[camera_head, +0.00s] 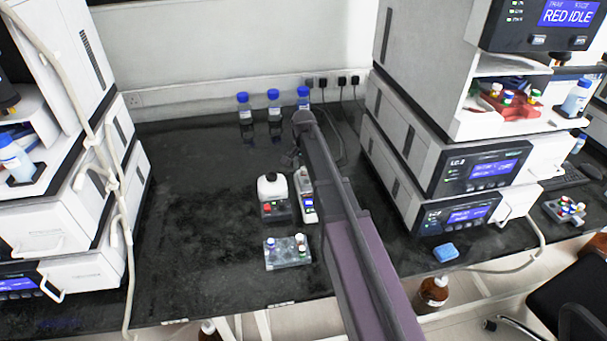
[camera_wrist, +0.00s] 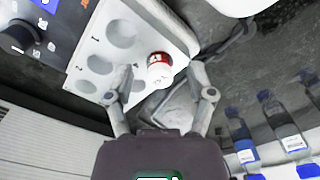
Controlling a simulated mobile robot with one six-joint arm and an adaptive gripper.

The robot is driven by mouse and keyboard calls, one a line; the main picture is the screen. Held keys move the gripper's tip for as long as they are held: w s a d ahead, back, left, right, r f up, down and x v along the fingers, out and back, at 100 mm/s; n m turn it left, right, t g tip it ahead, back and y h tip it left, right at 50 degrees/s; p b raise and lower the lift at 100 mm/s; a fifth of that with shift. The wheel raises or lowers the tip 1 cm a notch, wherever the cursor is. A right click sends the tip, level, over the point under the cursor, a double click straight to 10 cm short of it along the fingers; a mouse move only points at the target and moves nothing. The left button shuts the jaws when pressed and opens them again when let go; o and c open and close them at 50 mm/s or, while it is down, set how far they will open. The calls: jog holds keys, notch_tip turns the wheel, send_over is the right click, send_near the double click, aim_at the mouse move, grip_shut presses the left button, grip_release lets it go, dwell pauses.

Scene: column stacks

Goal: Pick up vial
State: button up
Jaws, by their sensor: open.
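A small vial (camera_wrist: 159,70) with a red and white cap stands in a well of a pale block (camera_wrist: 113,62) with numbered round wells. My gripper (camera_wrist: 162,76) is open in the wrist view, one finger to each side of the vial. I cannot tell whether either finger touches it. The vial between the fingers cannot be made out there.
A grey rack (camera_head: 288,261) with several vials stands nearer on the black bench. Blue-capped bottles (camera_head: 273,108) stand at the back. Tall instruments flank both sides. The bench's left middle is clear.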

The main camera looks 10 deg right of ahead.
aim_at(304, 168)
jog(key=c, duration=0.9)
jog(key=shift+r, duration=0.2)
notch_tip(304, 168, up, 4)
jog(key=p, duration=0.4)
jog(key=shift+f, duration=0.25)
jog(key=s, duration=1)
jog(key=s+r+p, duration=0.1)
jog(key=s, duration=0.5)
